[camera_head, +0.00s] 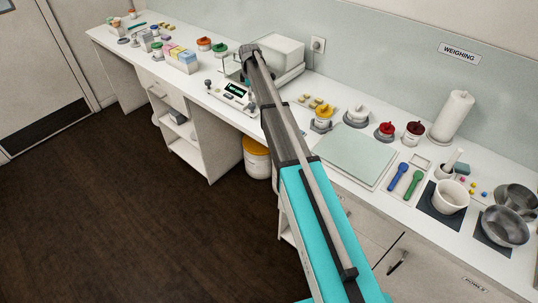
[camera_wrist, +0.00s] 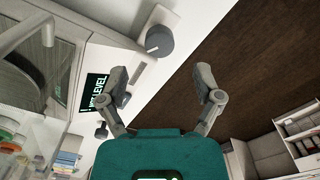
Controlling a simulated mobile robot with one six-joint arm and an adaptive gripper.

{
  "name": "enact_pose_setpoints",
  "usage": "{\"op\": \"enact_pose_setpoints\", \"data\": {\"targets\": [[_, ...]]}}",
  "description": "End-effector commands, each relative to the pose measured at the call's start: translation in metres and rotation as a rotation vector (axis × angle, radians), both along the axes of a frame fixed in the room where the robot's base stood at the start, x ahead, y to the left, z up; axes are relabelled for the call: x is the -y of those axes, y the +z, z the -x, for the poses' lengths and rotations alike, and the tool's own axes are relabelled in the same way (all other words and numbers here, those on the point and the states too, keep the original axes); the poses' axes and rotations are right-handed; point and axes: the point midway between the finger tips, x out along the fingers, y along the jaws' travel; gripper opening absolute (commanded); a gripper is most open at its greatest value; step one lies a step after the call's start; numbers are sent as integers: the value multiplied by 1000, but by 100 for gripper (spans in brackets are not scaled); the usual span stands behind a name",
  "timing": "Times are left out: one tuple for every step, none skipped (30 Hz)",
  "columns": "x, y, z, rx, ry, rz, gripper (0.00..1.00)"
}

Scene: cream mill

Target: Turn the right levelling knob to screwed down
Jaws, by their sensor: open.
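The balance shows its dark display with green text reading "NOT LEVEL" (camera_wrist: 95,92) in the wrist view; the balance also shows in the head view (camera_head: 234,92), partly behind my arm. The right levelling knob (camera_wrist: 160,40) is a dark grey round knob with a pale mark, near the top of the wrist view. The left knob (camera_wrist: 101,132) is partly behind my left finger; it shows in the head view (camera_head: 208,83). My gripper (camera_wrist: 162,78) is open and empty, its fingers wide apart. The right knob appears beyond the fingertips, untouched. My arm hides it in the head view.
A glass draught shield (camera_wrist: 30,60) stands beside the display. A white box (camera_head: 275,52) is behind the balance. Coloured jars and boxes (camera_head: 180,58) stand to the left, a pale mat (camera_head: 350,155) to the right. The dark floor (camera_head: 130,200) is clear.

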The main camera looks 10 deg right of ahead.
Motion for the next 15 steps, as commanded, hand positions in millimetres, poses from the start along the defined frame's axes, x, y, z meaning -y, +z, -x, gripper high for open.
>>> {"op": "enact_pose_setpoints", "data": {"targets": [[0, 9, 0, 0, 0, 0, 83], [0, 12, 0, 0, 0, 0, 83], [0, 15, 0, 0, 0, 0, 83], [0, 17, 0, 0, 0, 0, 83], [0, 20, 0, 0, 0, 0, 83], [0, 23, 0, 0, 0, 0, 83], [0, 26, 0, 0, 0, 0, 83], [0, 28, 0, 0, 0, 0, 83], [0, 32, 0, 0, 0, 0, 83], [0, 34, 0, 0, 0, 0, 83], [0, 37, 0, 0, 0, 0, 83], [0, 40, 0, 0, 0, 0, 83], [0, 43, 0, 0, -1, 0, 83], [0, 45, 0, 0, -1, 0, 83], [0, 49, 0, 0, -1, 0, 83]]}}
